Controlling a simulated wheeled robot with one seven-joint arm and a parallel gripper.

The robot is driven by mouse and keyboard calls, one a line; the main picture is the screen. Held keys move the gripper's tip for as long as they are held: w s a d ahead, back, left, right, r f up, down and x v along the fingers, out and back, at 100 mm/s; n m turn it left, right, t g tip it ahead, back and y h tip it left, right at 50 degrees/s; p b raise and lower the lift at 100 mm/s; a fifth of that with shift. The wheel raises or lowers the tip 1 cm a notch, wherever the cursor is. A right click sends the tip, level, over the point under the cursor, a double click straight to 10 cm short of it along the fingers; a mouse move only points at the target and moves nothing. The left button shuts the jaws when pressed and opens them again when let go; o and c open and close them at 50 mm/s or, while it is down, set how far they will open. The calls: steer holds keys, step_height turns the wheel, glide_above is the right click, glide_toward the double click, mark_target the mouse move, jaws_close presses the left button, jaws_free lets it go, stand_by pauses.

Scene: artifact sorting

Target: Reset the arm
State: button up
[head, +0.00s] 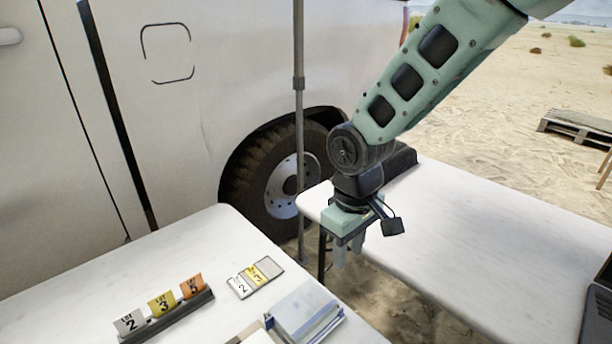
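My gripper (348,258) hangs from the green arm near the middle of the head view. It points downward over the gap between two white tables, beside the left end of the right table. Its two pale fingers show apart with nothing seen between them, so it looks open and empty. My arm reaches in from the top right.
The left table (190,250) holds a rack of numbered lot cards (163,309), a small card panel (255,278) and a grey-blue box (304,312). The right table (470,230) is mostly bare, with a dark case (600,310) at its right. A thin pole (299,130) and a white vehicle (190,110) stand behind.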

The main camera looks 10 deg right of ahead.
steer(key=s+r, duration=0.3)
steer(key=s, duration=0.6)
steer(key=s+r, duration=0.3)
steer(key=s, duration=0.6)
steer(key=shift+s+r+n+y, duration=0.3)
steer(key=shift+s+r+n, duration=0.05)
steer(key=shift+n, duration=0.05)
steer(key=shift+a, duration=0.15)
stand_by(1.1)
